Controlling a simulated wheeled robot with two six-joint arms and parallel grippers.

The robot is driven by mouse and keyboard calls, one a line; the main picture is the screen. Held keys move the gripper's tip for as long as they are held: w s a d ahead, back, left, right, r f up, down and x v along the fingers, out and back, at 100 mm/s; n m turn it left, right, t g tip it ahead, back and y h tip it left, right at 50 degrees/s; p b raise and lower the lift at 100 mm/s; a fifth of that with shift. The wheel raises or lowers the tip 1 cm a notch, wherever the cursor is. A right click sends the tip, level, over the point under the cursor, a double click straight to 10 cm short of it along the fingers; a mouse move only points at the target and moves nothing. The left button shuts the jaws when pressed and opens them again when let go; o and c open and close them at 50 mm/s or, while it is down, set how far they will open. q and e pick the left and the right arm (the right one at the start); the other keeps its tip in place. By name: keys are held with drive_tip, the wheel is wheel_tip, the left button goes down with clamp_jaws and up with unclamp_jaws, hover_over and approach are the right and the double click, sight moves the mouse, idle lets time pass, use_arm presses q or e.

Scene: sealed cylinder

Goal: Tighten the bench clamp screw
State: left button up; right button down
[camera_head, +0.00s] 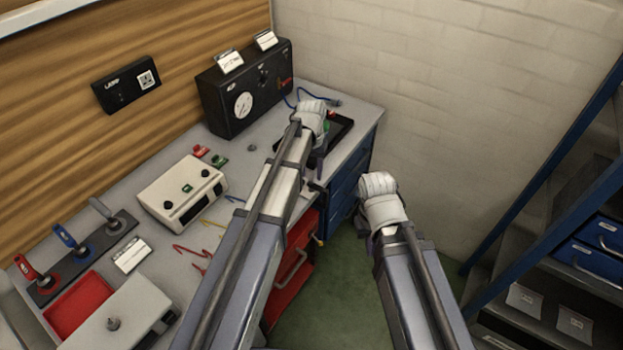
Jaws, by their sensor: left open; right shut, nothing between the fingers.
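My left arm reaches over the bench (262,148), and my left gripper (312,112) is at the bench's far right end, beside a black tray (343,131). Its jaws are open, though its fingertips are hard to make out. My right gripper (377,184) is shut and empty, out past the bench's right edge above the green floor. A small dark fitting (314,187) at the bench's front edge, partly behind my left arm, may be the bench clamp. I cannot make out its screw or how tight it is.
A black gauge box (244,104) stands against the wooden panel, with a white control box (181,191) nearer. Red drawers (294,262) are below the bench. Blue shelving (540,165) stands at right.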

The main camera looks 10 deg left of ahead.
use_arm(q)
drive_tip(key=shift+f, duration=0.25)
clamp_jaws()
idle(0.5)
